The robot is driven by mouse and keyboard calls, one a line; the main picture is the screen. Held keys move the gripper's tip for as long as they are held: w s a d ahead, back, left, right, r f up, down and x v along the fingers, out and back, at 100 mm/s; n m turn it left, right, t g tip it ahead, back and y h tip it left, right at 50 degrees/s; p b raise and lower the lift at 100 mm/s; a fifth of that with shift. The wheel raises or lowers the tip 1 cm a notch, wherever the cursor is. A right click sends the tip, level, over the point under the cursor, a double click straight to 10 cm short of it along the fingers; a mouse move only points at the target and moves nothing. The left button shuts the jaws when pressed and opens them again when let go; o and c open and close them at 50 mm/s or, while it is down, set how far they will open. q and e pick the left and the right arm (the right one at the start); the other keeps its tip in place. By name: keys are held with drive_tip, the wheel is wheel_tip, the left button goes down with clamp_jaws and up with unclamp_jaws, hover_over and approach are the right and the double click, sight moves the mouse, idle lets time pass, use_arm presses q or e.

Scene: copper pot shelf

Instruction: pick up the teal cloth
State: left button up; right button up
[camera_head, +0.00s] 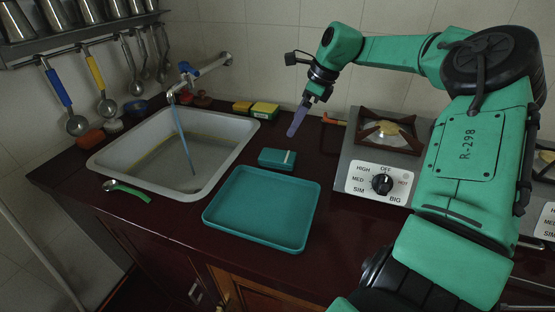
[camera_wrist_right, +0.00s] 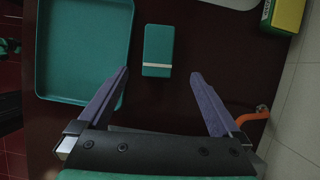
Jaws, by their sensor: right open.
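The teal cloth (camera_head: 277,158) is a small folded block with a pale stripe across it. It lies on the dark red counter between the sink and the stove, just behind the teal tray (camera_head: 214,213). In the right wrist view the cloth (camera_wrist_right: 158,45) lies ahead of the fingertips, roughly midway between them. My right gripper (camera_head: 297,122) is above the counter, behind and to the right of the cloth, apart from it. Its purple fingers are spread and empty in the wrist view (camera_wrist_right: 160,73). My left gripper is out of view.
The sink (camera_head: 233,160) with a running tap is at left. The stove (camera_head: 346,160) is close on the right. Yellow-green sponges (camera_head: 264,110) sit behind the sink. An orange-handled thing (camera_head: 334,121) lies beside the stove. A green-handled ladle (camera_head: 128,191) lies at the sink's front edge.

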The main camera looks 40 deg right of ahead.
sight(279, 155)
drive_tip(key=p+x, duration=0.1)
drive_tip(key=x, duration=0.5)
drive_tip(key=p+x, duration=0.1)
drive_tip(key=x, duration=0.6)
drive_tip(key=shift+s, duration=0.25)
drive_tip(key=shift+f+b, duration=0.25)
drive_tip(key=shift+b, duration=0.35)
drive_tip(key=c, duration=1.2)
